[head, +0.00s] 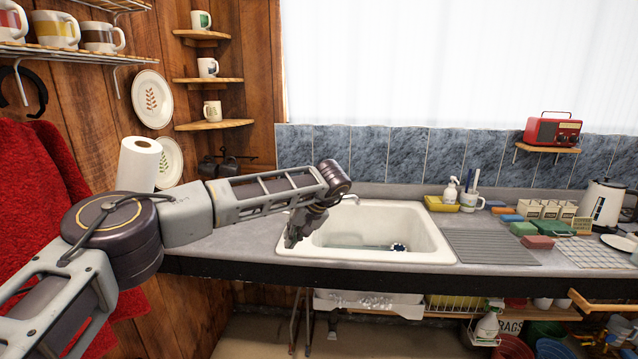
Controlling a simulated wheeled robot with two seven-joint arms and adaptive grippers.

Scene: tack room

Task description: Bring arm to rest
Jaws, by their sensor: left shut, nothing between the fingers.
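My left arm comes in from the left and reaches across the counter in the head view. Its wrist is bent down at the left rim of the sink, and my left gripper (291,238) points downward there. The gripper is shut and holds nothing. It overlaps the sink's left edge in the picture; whether it touches the rim cannot be told. My right gripper is not in view.
The white sink (432,240) has a small dark-ended object inside. A paper towel roll (138,163) stands behind my arm. Right of the sink are a grey drying mat (488,247), sponges, boxes and a kettle (602,204). Corner shelves (208,80) hold mugs.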

